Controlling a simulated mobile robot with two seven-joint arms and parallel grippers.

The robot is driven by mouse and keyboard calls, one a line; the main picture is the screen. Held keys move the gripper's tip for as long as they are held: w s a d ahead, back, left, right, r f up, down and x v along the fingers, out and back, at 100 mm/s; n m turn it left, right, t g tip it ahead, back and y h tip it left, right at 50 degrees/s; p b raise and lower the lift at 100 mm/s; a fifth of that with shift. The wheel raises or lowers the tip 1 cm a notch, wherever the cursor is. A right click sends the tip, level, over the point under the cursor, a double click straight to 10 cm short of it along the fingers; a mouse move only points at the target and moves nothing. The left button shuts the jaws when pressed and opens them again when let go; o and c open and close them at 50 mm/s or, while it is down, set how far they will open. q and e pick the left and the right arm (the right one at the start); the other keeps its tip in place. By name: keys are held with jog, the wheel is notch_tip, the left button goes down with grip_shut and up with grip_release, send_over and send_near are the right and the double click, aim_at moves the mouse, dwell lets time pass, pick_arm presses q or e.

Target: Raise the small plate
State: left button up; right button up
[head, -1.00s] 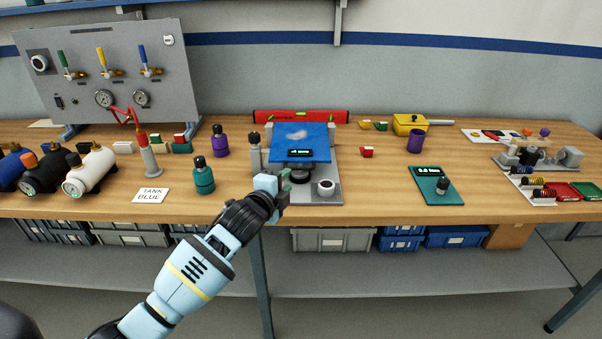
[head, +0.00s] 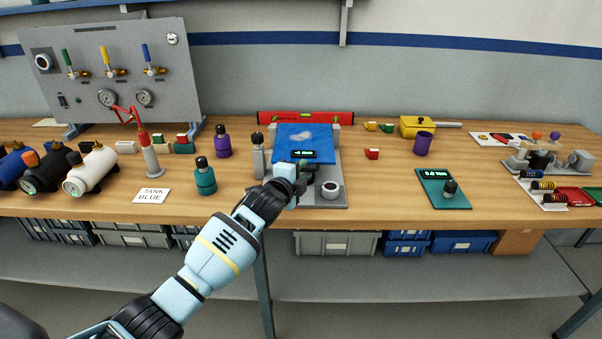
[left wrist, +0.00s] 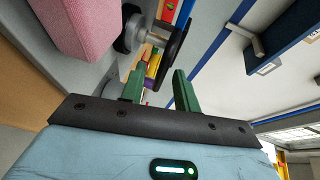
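A blue plate (head: 303,137) with a pale smudge tops a grey device (head: 332,200) on the bench; it looks like the small plate. A small black display (head: 304,154) shows at its front. My left gripper (head: 302,169) is at the device's front, just below the display, and partly hides that area. In the left wrist view my left gripper (left wrist: 160,84) has its green fingers apart with nothing between them. A black disc (left wrist: 176,48) on a metal shaft is just beyond the fingertips. I cannot tell whether they touch. My right gripper is not in view.
A round white knob (head: 330,190) sits right of my gripper. A red level (head: 305,117) lies behind. Bench between device and teal scale (head: 444,190) is clear.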

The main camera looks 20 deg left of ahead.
pick_arm(q)
jog(key=shift+w, duration=0.1)
jog(key=shift+c, duration=0.4)
grip_shut()
jog(key=shift+r, duration=0.2)
